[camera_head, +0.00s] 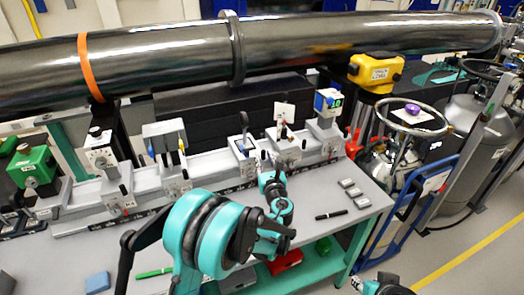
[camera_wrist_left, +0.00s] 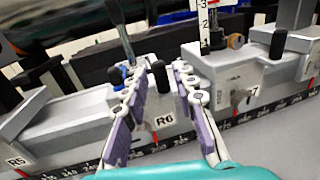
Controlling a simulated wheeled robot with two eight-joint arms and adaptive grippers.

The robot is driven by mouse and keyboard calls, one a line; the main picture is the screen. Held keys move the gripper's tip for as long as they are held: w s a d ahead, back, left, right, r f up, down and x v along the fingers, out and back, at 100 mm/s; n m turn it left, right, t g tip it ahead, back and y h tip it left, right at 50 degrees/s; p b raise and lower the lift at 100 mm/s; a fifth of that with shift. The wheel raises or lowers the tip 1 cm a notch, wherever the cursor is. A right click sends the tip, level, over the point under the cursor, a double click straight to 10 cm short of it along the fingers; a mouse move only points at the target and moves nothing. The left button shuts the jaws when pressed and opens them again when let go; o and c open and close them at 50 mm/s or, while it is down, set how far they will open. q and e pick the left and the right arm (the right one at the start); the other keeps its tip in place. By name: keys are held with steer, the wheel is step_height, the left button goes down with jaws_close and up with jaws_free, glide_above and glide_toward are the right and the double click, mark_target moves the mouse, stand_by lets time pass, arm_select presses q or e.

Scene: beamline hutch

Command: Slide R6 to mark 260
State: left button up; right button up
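The R6 carriage (camera_wrist_left: 165,122) is a grey block on the rail, with its label facing the left wrist camera. It carries a black upright knob (camera_wrist_left: 161,77). In the head view R6 (camera_head: 243,150) stands mid-rail, partly behind my left gripper (camera_head: 266,160). In the left wrist view my left gripper (camera_wrist_left: 163,82) has its two purple-padded fingers apart, one on each side of the knob. I cannot tell whether either finger touches it. The rail scale (camera_wrist_left: 85,155) has red marks; the number 260 is not readable.
The R5 carriage (camera_wrist_left: 35,125) is left of R6, and R7 (camera_wrist_left: 235,85) is close on its right. A large steel pipe (camera_head: 150,60) runs above the rail. A black marker (camera_head: 331,214) and small grey blocks (camera_head: 354,192) lie on the table's right front.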

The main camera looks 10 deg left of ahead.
arm_select(q)
steer(key=v, duration=0.6)
steer(key=s+a+r+n+g+h, duration=0.1)
steer(key=s+a+n+g, duration=0.5)
steer(key=s+a+n, duration=0.65)
steer(key=s+d+f+n+g+h, duration=0.1)
steer(key=s+d+f+n+h, duration=0.1)
steer(key=s+n, duration=0.7)
steer(key=s+d+f+n+g+h, duration=0.2)
steer(key=s+d+n+h, duration=0.2)
steer(key=s+n, duration=0.6)
steer(key=shift+s+d+f+g, duration=0.2)
steer(key=shift+d+f+g, duration=0.1)
steer(key=shift+d, duration=0.5)
